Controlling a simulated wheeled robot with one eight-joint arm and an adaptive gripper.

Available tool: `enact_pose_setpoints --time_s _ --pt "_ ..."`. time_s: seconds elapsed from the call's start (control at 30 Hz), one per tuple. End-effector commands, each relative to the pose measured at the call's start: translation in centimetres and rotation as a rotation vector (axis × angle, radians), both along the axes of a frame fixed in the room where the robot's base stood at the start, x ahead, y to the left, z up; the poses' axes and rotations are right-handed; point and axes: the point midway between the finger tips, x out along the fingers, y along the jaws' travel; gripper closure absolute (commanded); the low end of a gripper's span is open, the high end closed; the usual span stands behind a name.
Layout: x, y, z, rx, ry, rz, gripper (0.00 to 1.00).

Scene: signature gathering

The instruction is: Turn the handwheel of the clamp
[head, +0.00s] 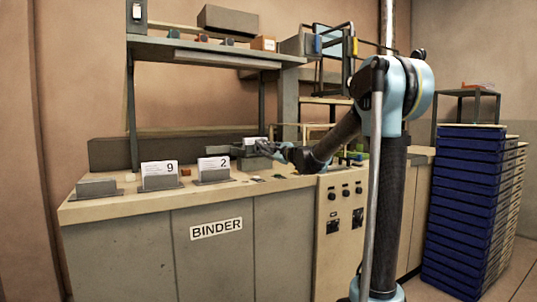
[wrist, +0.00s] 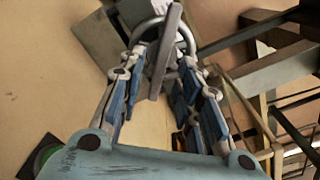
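The handwheel (wrist: 188,34) is a grey metal ring with a flat bar across it, seen at the top middle of the wrist view. My gripper (wrist: 161,62) has its two fingers spread on either side of the bar, with gaps showing between. I cannot tell whether a fingertip touches the ring. In the head view my gripper (head: 268,148) reaches left over the bench to the grey clamp (head: 250,163), which has white paper at its top. The handwheel is too small and covered to make out there.
The bench marked BINDER (head: 125,207) carries grey holders with white cards reading 9 (head: 160,170) and 2 (head: 214,163). A shelf (head: 200,48) stands above the bench's back. Frame bars (wrist: 265,75) lie right of my gripper. Blue stacked crates (head: 465,205) stand at right.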

Motion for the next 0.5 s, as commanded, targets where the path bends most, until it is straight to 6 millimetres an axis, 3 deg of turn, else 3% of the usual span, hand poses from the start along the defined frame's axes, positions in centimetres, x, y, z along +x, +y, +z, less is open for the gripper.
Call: enact_pose_setpoints --time_s 0.5 --pt "-6.5 -4.4 -0.1 0.0 0.001 -0.001 0.68"
